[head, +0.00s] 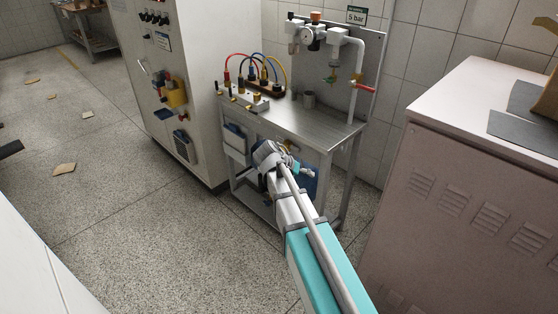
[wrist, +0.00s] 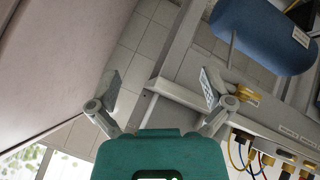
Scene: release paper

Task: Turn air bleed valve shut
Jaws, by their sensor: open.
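My gripper (wrist: 162,84) is open and empty in the wrist view, its two fingers spread wide. In the head view my arm reaches to the front of the metal bench (head: 300,122), its end below the top's front edge. Two valve handles show on the pipework at the back: a red lever (head: 365,88) on the right pipe and a small green handle (head: 330,79) below the regulator. Which is the air bleed valve I cannot tell. In the wrist view a yellow fitting (wrist: 246,93) lies just right of the right finger; its exact form is unclear.
A blue cylinder (wrist: 262,35) shows upper right in the wrist view. Coloured hoses (head: 258,68) stand on the bench. A tall pale cabinet (head: 185,60) is left and a large metal cabinet (head: 470,175) right. Cardboard scraps (head: 65,168) lie on the otherwise open left floor.

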